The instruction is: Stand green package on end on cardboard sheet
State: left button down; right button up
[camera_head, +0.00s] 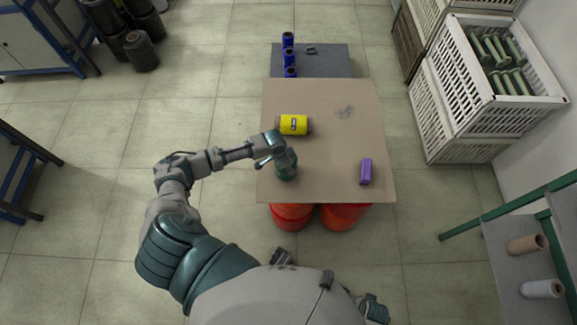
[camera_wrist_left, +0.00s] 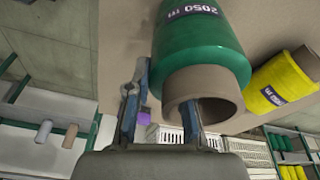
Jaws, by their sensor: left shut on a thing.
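The green package (camera_head: 286,166) is at the left front part of the cardboard sheet (camera_head: 325,160). My left gripper (camera_head: 272,157) is shut on it at its upper end. In the left wrist view the green package (camera_wrist_left: 200,45) shows a dark label and the open end of its brown tube. My left gripper's fingers (camera_wrist_left: 162,110) are at this end, one by the tube rim and one outside it. The package looks roughly upright in the head view; whether its lower end touches the sheet is hidden. My right gripper is not clearly visible.
A yellow package (camera_head: 294,125) lies on its side behind the green one. A purple package (camera_head: 366,172) is at the sheet's right. Orange-red drums (camera_head: 292,216) stand below the front edge. White crates (camera_head: 465,105) stand right. The sheet's middle is free.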

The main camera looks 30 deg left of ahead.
pick_arm(q)
jog(key=c, duration=0.9)
grip_release()
jog(key=shift+c, duration=0.2)
